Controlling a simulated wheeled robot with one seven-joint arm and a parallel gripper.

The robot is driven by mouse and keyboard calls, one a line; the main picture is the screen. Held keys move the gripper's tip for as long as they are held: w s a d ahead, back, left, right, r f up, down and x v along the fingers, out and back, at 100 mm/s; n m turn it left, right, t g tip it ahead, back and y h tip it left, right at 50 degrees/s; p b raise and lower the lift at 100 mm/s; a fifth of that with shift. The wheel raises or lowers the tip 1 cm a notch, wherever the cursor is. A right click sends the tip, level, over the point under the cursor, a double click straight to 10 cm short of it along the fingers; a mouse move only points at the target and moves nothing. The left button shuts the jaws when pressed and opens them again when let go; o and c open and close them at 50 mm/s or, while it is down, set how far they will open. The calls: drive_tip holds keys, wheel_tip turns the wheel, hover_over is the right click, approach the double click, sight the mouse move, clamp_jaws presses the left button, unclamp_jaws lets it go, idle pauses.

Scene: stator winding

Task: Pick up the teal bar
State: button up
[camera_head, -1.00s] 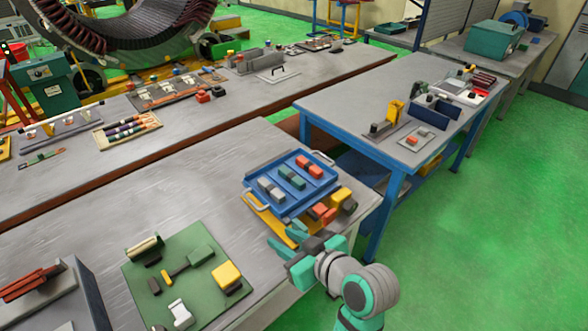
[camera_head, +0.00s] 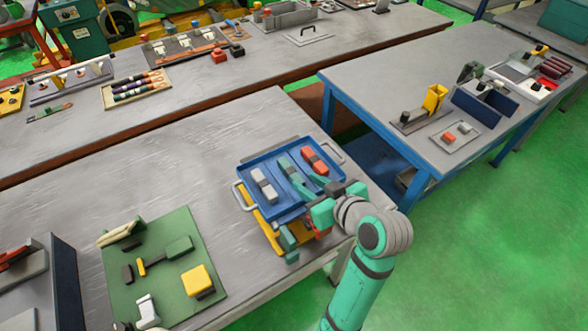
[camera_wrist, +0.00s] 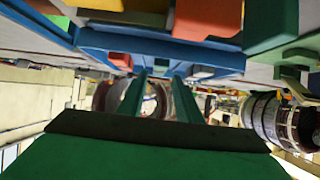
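A teal bar (camera_head: 285,166) lies in the middle of the blue tray (camera_head: 243,172), between the grey bars and the red bars. More teal shows just in front of it, but where bar ends and gripper finger begins is hard to tell. My gripper (camera_head: 310,188) reaches over the tray's right front side and hides part of it. In the wrist view, my gripper's two green fingers (camera_wrist: 161,75) stand apart with a gap between them. They point towards the blue tray's edge (camera_wrist: 115,41). No bar shows clearly between them, so my gripper looks open and empty.
Grey bars (camera_head: 263,185) and red bars (camera_head: 315,160) lie either side in the tray. A yellow tray (camera_head: 262,232) with coloured blocks sits under it. A green mat (camera_head: 180,290) with parts lies at the left.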

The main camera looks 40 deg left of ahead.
sight(293, 173)
drive_tip(key=shift+x, duration=1.2)
drive_tip(key=x, duration=0.4)
drive_tip(key=shift+a+r, duration=0.15)
drive_tip(key=shift+r, duration=0.05)
drive_tip(key=shift+w+a+f, duration=0.2)
drive_tip(key=shift+a+f, duration=0.05)
drive_tip(key=shift+a, duration=0.2)
clamp_jaws()
